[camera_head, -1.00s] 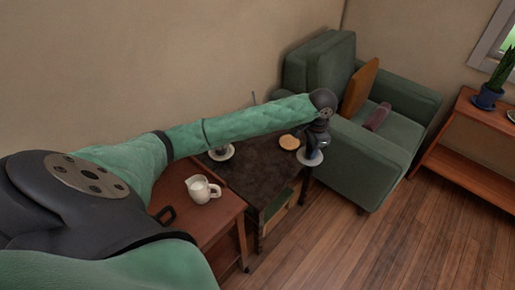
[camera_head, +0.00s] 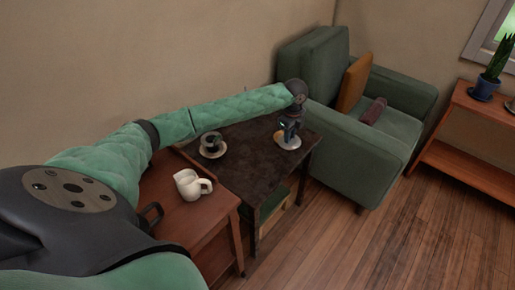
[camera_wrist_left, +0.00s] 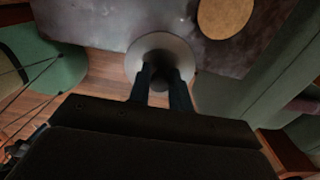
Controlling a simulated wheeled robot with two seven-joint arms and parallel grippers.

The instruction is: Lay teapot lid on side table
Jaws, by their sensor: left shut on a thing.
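My left gripper (camera_head: 290,134) is shut on the teapot lid, a pale round disc (camera_head: 284,144) that hangs below the fingers in the head view. In the left wrist view, the lid (camera_wrist_left: 138,62) lies flat across the fingertips, and its knob is between the fingers. The lid is over the near right edge of the dark side table (camera_head: 255,165). In the left wrist view it overlaps the edge of the tabletop (camera_wrist_left: 95,20), with floor showing beside it. I cannot tell its height above the top. My right gripper is not in view.
A tan round mat (camera_wrist_left: 225,14) lies on the top near the lid. A green armchair (camera_head: 350,145) stands close at right.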

